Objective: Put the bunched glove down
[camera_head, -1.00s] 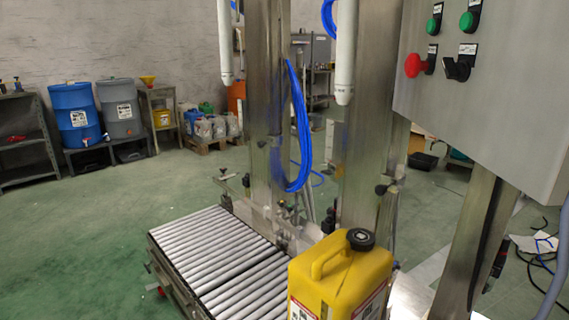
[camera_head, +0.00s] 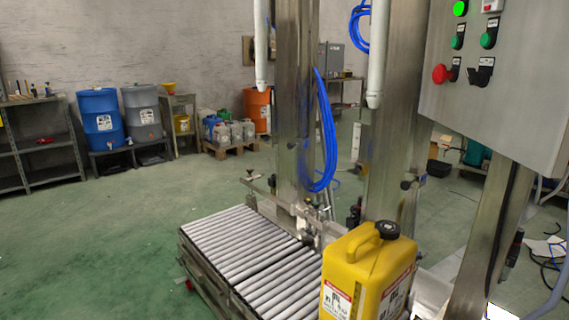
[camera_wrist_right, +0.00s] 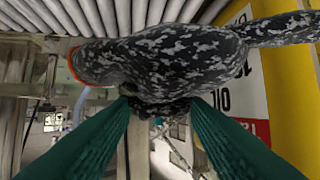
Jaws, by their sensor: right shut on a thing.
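In the right wrist view, the bunched glove (camera_wrist_right: 165,62) is mottled black and grey with an orange edge at its left end. My right gripper (camera_wrist_right: 160,108) has two green fingers, and they are shut on the glove's bunched lower part. The glove stretches sideways above the fingertips, with a narrow part reaching right across the front of the yellow canister. Neither the glove nor a gripper shows in the head view.
The yellow canister (camera_head: 370,272) stands upright at the right end of the roller conveyor (camera_head: 250,255). Steel posts, two white lances (camera_head: 378,55) and a grey control box (camera_head: 500,80) rise behind and right. Green floor at left is clear.

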